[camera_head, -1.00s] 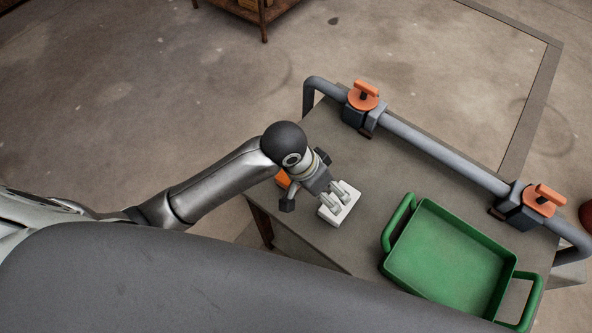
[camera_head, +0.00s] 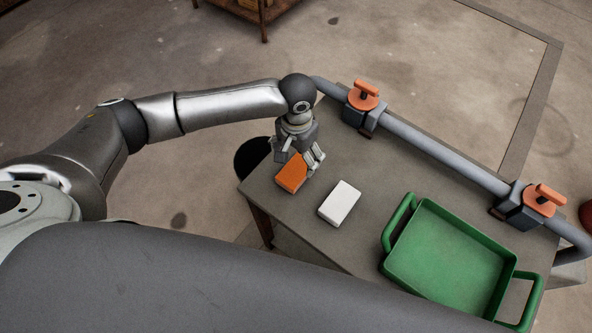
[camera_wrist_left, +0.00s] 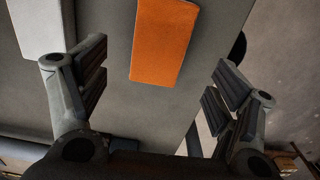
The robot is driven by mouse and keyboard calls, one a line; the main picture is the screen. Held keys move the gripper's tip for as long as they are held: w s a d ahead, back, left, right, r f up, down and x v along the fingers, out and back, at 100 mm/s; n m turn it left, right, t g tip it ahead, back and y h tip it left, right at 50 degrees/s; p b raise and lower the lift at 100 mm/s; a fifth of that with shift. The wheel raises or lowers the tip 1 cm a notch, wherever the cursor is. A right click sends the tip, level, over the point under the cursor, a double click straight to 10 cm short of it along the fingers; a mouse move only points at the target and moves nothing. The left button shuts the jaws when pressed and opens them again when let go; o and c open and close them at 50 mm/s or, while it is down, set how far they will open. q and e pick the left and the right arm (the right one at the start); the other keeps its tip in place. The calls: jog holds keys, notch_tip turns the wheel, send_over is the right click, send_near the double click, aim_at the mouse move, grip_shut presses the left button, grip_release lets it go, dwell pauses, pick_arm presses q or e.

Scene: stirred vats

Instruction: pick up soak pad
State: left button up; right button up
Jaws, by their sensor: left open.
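Two flat blocks lie on the grey table and could be the soak pad; I cannot tell which one is meant. One is an orange block (camera_head: 292,173) near the table's left corner, and the other is a white block (camera_head: 340,203) to its right. My left gripper (camera_head: 301,158) is open over the far end of the orange block. In the left wrist view the orange block (camera_wrist_left: 162,38) lies between the spread fingers (camera_wrist_left: 158,85), with space on both sides. The white block (camera_wrist_left: 38,25) shows beyond the left finger. My right gripper is not in view.
A green tray (camera_head: 411,274) with two handles stands at the table's right. A grey pipe (camera_head: 440,153) with two orange-handled valves (camera_head: 364,95) (camera_head: 541,200) runs along the far edge. The table (camera_head: 345,160) is bare between the blocks and pipe.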

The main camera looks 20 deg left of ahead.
aim_at(296, 169)
pick_arm(q)
notch_tip(296, 169, down, 7)
jog(key=shift+s+r, duration=0.15)
dwell(0.4)
jog(key=c, duration=1)
jog(key=shift+r, duration=0.1)
jog(key=shift+r, duration=0.55)
jog(key=s+d+r, duration=0.2)
jog(key=d+r, duration=0.1)
jog(key=r, duration=0.1)
jog(key=s+d+r, duration=0.3)
jog(key=d+r, duration=0.1)
jog(key=s+d+r, duration=0.3)
jog(key=d, duration=0.1)
jog(key=shift+s+d+r, duration=0.1)
jog(key=shift+s+r, duration=0.1)
jog(key=shift+r, duration=0.2)
